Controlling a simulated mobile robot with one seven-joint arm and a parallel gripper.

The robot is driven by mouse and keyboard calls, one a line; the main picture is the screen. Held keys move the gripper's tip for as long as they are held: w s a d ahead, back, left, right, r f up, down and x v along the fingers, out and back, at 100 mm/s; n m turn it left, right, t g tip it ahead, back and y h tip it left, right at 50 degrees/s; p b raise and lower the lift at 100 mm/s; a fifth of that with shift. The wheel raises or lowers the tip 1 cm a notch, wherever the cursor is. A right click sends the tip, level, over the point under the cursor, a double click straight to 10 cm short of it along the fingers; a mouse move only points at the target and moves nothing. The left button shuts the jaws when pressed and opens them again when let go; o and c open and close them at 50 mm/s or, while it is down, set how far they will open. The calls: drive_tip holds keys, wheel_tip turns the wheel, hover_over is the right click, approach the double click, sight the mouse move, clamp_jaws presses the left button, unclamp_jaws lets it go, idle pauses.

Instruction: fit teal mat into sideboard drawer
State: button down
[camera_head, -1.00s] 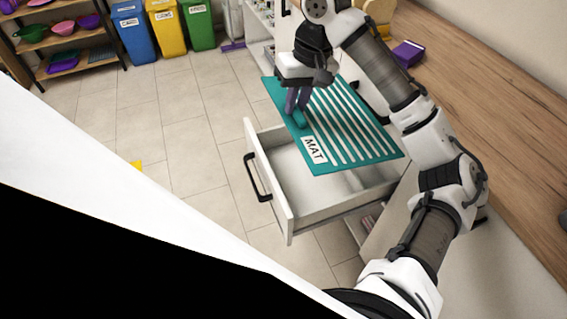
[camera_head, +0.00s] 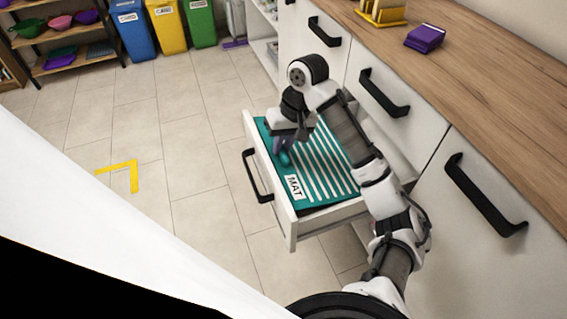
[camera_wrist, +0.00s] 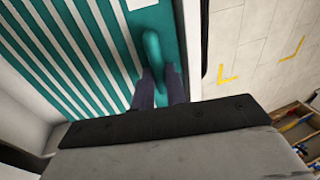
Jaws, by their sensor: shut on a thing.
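The teal mat (camera_head: 322,172) has white stripes and a white label reading MAT. In the head view it lies inside the open sideboard drawer (camera_head: 291,226), low between the walls and roughly in line with them. My gripper (camera_head: 284,150) is over the mat's left part, shut on its raised teal handle. In the wrist view the fingers (camera_wrist: 160,88) pinch the handle (camera_wrist: 153,50), and the mat (camera_wrist: 70,50) fills the left side beside the drawer's front wall (camera_wrist: 192,40). My arm hides the mat's right part, so I cannot tell whether it lies flat there.
The sideboard's closed fronts with black handles (camera_head: 385,93) stand to the right under a wooden top (camera_head: 470,70). Blue, yellow and green bins and a shelf (camera_head: 70,62) stand far back.

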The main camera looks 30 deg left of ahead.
wheel_tip(320, 180, down, 6)
drive_tip(key=shift+f+b, duration=0.1)
drive_tip(key=shift+b, duration=0.45)
drive_tip(key=c, duration=1.4)
unclamp_jaws()
drive_tip(key=p+v, duration=0.2)
drive_tip(key=v, duration=1)
drive_tip(key=shift+p, duration=0.4)
